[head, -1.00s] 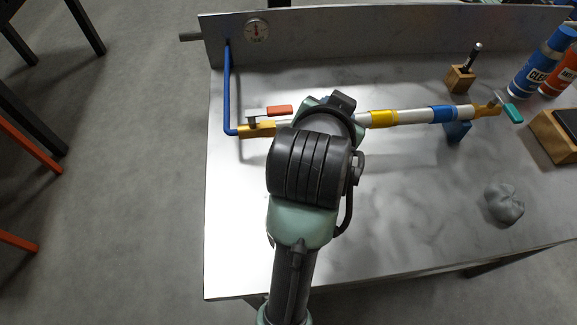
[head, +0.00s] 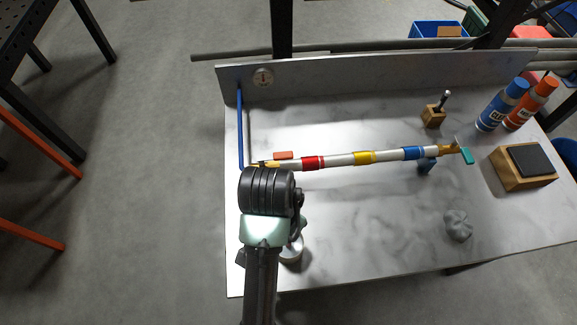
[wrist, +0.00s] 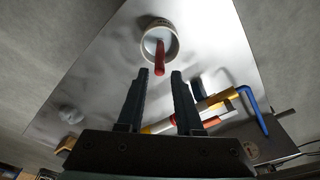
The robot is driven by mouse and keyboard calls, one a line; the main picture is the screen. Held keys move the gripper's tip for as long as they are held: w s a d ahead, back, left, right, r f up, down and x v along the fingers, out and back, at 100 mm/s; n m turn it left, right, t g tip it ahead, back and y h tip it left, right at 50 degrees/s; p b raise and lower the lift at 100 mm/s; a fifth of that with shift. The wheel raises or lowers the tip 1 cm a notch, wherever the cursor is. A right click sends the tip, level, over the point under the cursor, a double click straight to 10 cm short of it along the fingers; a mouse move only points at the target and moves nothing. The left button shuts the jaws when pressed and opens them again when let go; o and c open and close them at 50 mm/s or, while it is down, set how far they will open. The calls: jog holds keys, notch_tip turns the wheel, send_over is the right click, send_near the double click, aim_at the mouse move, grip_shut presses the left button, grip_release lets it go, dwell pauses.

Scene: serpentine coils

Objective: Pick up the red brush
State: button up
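The red brush (wrist: 159,58) shows in the wrist view as a red handle sticking out of a round white cup (wrist: 173,32). My gripper (wrist: 154,74) is open and empty, its two dark fingers apart. The red handle's end shows between and just beyond the fingertips; I cannot tell whether anything touches. In the head view part of the cup (head: 292,252) shows beside my arm, near the table's front left. The brush and most of the gripper are hidden there behind my arm.
A banded pipe (head: 335,160) with valves runs across the table (head: 360,215), joined to a blue upright pipe (head: 240,125). A grey lump (head: 457,226), a wooden block with a dark pad (head: 528,163) and two spray cans (head: 503,104) stand right. The front middle is clear.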

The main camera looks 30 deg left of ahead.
jog(key=f, duration=0.4)
jog(key=shift+w+d+f+p, duration=0.1)
jog(key=shift+w+f+p, duration=0.25)
jog(key=shift+f, duration=0.05)
jog(key=shift+w+f+p, duration=0.15)
jog(key=shift+f+p, duration=0.55)
jog(key=shift+f, duration=2)
grip_shut()
